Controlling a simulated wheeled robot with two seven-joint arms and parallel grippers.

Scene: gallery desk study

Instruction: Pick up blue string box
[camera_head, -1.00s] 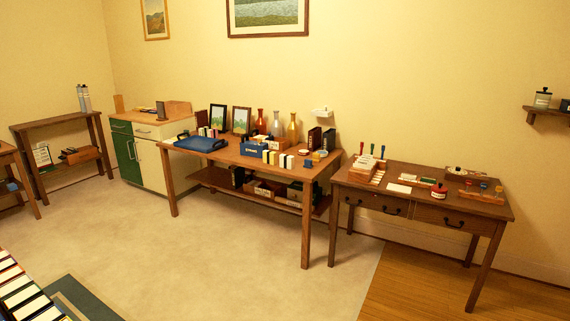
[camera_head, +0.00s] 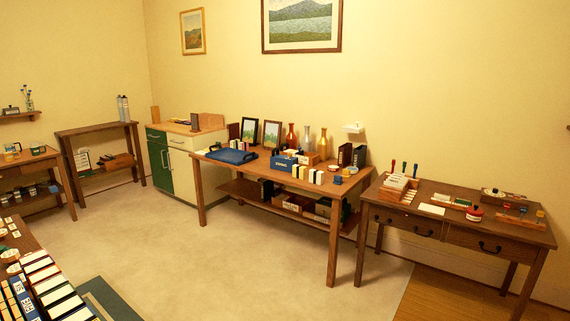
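A blue box (camera_head: 283,163) with a pale label stands on the middle wooden table (camera_head: 262,177), near the middle of its top. The label is too small to read, so I cannot confirm that it is the string box. A flat blue tray (camera_head: 231,155) lies on the left part of the same table. Neither of my grippers is in view.
Bottles (camera_head: 307,139), frames and small cartons crowd the table around the blue box. A wooden desk (camera_head: 460,229) with tools stands to the right. A table with many boxes (camera_head: 45,285) is at the lower left. The pale floor (camera_head: 200,250) in between is clear.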

